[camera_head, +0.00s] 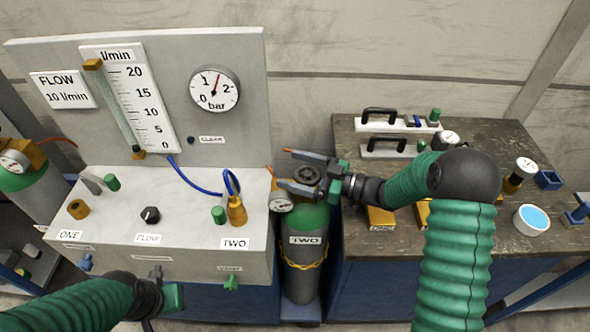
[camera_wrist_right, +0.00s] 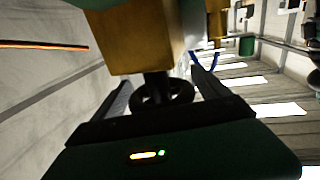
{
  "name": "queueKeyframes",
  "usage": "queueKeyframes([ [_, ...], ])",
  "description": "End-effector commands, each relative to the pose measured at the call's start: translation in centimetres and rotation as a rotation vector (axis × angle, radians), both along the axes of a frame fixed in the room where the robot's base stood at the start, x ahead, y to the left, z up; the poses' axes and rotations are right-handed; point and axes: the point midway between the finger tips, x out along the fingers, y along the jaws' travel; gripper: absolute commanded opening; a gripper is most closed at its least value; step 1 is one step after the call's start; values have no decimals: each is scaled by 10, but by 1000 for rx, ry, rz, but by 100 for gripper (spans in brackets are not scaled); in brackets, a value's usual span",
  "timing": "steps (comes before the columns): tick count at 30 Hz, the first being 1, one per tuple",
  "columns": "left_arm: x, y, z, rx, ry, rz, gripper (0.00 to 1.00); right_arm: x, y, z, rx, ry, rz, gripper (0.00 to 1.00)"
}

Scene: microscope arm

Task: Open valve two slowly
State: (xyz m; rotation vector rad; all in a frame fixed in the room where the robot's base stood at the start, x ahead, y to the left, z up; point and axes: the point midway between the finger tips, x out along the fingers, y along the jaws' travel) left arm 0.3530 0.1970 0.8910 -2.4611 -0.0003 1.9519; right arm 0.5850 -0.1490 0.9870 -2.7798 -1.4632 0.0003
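The gas cylinder labelled TWO (camera_head: 306,222) stands upright between the panel and the workbench. Its dark round valve handwheel (camera_head: 307,174) is at the top, below a brass block (camera_wrist_right: 135,40) in the wrist view. My right gripper (camera_head: 301,171) is at this handwheel, with one finger on each side of it. In the wrist view the handwheel (camera_wrist_right: 165,94) lies between the two spread fingers, and I see no clear grip. A small gauge (camera_head: 282,202) sits left of the cylinder top.
The panel carries a flow tube (camera_head: 128,105), a bar gauge (camera_head: 214,90) with its needle near 1, a FLOW knob (camera_head: 150,215) and a brass fitting with blue hose (camera_head: 236,210). The workbench (camera_head: 480,165) at right holds cases, gauges and a blue-filled dish (camera_head: 532,218).

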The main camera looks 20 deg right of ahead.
Motion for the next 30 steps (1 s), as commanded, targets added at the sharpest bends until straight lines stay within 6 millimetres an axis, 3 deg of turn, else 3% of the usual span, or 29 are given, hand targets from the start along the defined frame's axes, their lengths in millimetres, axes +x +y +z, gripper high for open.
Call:
queueKeyframes([
  [11, 0, 0, 0, 0, 0, 0, 36, -5, -7, -1, 1, 1, -1, 86],
  [14, 0, 0, -1, 0, 0, 0, 36, -15, -23, -1, 0, 1, -2, 86],
  [24, 0, 0, -5, 0, 0, 0, 36, -69, -105, -2, 0, 2, -4, 86],
  [30, 0, 0, -6, 0, 0, 0, 36, -90, -134, -3, 2, 2, -1, 86],
])
